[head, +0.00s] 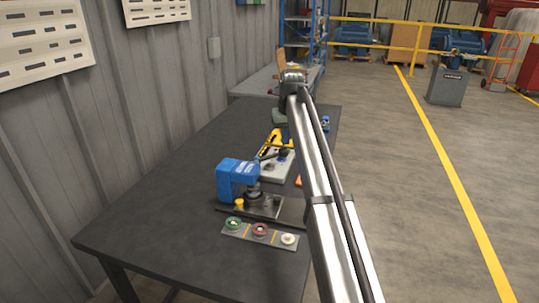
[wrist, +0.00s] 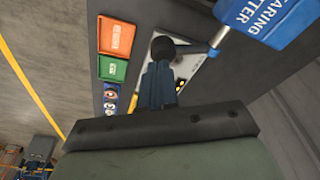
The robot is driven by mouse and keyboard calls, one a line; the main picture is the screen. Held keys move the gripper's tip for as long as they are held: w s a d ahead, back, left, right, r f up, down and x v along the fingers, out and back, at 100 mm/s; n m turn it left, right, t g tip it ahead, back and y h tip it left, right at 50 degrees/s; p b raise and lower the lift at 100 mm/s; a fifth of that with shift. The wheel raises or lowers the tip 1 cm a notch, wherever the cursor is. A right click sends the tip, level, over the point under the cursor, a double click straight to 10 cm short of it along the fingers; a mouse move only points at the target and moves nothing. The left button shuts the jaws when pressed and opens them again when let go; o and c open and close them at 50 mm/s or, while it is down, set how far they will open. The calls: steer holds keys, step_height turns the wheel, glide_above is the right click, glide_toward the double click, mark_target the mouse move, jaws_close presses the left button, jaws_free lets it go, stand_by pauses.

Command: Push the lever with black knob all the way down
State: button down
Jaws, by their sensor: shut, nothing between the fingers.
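In the head view the fingers are not clear.
A light plate (wrist: 205,72) lies beyond the fingers. Orange (wrist: 116,38) and green (wrist: 113,70) trays sit left of the knob. A grey strip (head: 260,235) with several round parts lies at the front of the table (head: 150,222), whose left side is clear. A wall runs along the left.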

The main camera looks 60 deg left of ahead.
steer(key=shift+f, duration=0.15)
stand_by(0.3)
step_height(320, 180, down, 9)
steer(key=shift+f, duration=0.15)
stand_by(2.5)
steer(key=shift+r, duration=6.55)
